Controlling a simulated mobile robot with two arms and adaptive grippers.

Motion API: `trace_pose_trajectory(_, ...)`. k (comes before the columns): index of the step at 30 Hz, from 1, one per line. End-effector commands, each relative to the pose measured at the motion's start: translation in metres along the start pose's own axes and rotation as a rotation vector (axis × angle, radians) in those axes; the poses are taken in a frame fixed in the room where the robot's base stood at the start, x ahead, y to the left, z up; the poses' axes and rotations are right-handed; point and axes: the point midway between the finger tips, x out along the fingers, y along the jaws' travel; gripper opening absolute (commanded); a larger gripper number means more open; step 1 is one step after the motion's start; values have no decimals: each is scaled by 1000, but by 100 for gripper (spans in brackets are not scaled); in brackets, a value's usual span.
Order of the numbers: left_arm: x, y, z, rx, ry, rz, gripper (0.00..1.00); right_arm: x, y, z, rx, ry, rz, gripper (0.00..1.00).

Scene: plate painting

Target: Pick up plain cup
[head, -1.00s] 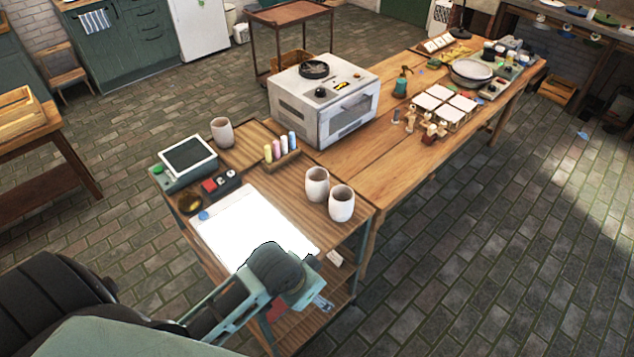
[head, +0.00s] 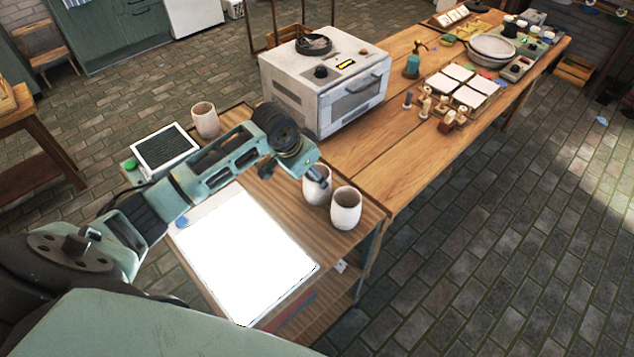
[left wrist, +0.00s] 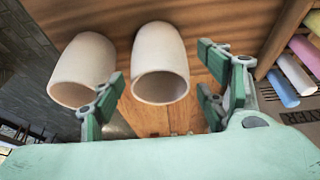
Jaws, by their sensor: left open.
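Three plain off-white cups stand upright on the wooden side table (head: 297,215). One cup (head: 205,120) is at its back left corner. The other two, a cup (head: 319,192) partly covered by my gripper and a cup (head: 345,208) to its right, stand close together near the right edge. My left gripper (head: 316,174) is at the nearer-left of these two in the head view. In the left wrist view both cups show, one cup (left wrist: 160,58) between the open fingers and the other (left wrist: 82,68) beyond the left finger. The fingers hold nothing. My right gripper is out of view.
A white oven-like box (head: 325,85) stands just behind the cups. A bright white sheet (head: 245,255) covers the front of the side table. Coloured sticks (left wrist: 290,75) lie at the right of the wrist view. White tiles (head: 465,80) lie further along the long table.

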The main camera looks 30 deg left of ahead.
Motion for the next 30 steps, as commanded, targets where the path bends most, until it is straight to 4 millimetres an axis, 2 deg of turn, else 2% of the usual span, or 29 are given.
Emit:
trace_pose_trajectory(4,14,1,0,-2,-1,3,68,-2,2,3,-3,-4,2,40)
trace_pose_trajectory(9,29,0,0,-1,-1,1,68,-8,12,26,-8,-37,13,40)
trace_pose_trajectory(12,40,-1,1,-1,-3,2,68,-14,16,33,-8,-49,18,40)
trace_pose_trajectory(18,67,-2,2,-1,0,1,68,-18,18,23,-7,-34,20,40)
trace_pose_trajectory(21,74,-3,2,0,0,0,68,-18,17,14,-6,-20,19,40)
trace_pose_trajectory(30,77,-3,2,2,1,-1,66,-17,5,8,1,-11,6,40)
